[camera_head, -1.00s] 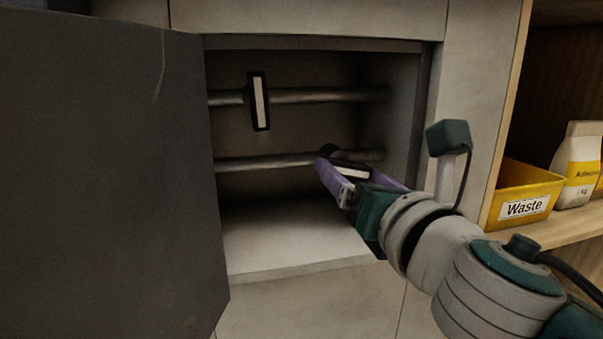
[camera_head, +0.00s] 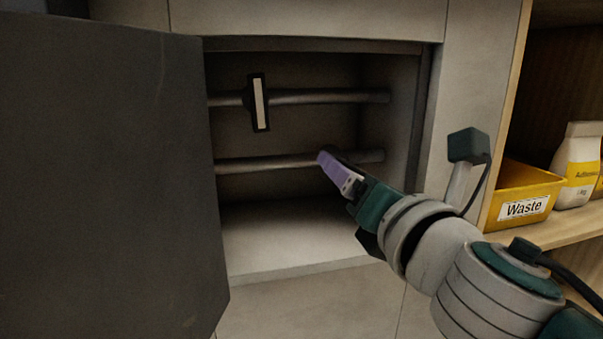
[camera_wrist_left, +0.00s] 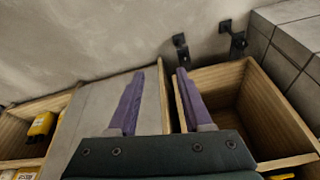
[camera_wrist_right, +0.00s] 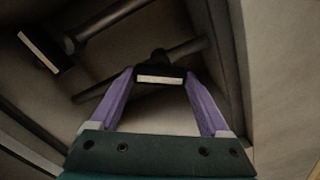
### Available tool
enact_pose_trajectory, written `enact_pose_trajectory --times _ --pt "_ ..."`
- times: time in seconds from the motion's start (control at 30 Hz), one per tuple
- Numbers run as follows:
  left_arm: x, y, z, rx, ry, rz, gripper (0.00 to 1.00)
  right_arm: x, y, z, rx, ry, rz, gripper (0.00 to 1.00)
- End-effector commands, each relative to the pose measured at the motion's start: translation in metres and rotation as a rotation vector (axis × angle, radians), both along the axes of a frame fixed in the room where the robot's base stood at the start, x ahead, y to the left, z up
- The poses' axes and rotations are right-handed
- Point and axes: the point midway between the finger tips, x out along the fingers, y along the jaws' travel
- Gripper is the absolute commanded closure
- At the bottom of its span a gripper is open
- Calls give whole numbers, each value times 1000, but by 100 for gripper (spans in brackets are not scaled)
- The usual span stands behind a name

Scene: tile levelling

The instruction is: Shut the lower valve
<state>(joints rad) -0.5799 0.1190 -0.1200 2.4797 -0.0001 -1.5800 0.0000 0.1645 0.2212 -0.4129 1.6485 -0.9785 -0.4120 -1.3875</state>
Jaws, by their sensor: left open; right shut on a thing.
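The lower valve's black handle with a white stripe (camera_wrist_right: 160,76) is between my right gripper's (camera_wrist_right: 160,78) purple fingers, which are shut on its ends. In the right wrist view the handle lies oblique to the lower pipe (camera_wrist_right: 190,48). In the head view my right gripper (camera_head: 325,158) hides this handle, and one finger mostly shows. The lower pipe (camera_head: 265,164) runs across the recess. The upper valve's handle (camera_head: 259,102) stands nearly upright across the upper pipe (camera_head: 325,97). My left gripper (camera_wrist_left: 160,75) is open and empty, away from the valves.
A large dark door panel (camera_head: 105,180) stands open at the left of the recess. The recess floor (camera_head: 285,235) is clear. A yellow Waste bin (camera_head: 525,190) and a bag (camera_head: 577,165) stand on a wooden shelf at the right. Wooden compartments (camera_wrist_left: 270,105) lie below my left gripper.

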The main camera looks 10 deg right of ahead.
Motion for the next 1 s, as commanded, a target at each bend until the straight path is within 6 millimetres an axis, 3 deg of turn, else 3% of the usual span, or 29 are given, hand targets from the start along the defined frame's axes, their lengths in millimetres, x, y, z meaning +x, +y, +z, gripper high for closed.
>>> enact_pose_trajectory --times 0.6,1.0 --pt "0 0 3 0 0 0 50 0 0 -1 583 23 0 76" --pt "0 0 6 0 0 -1 50 0 0 0 852 31 -1 76"
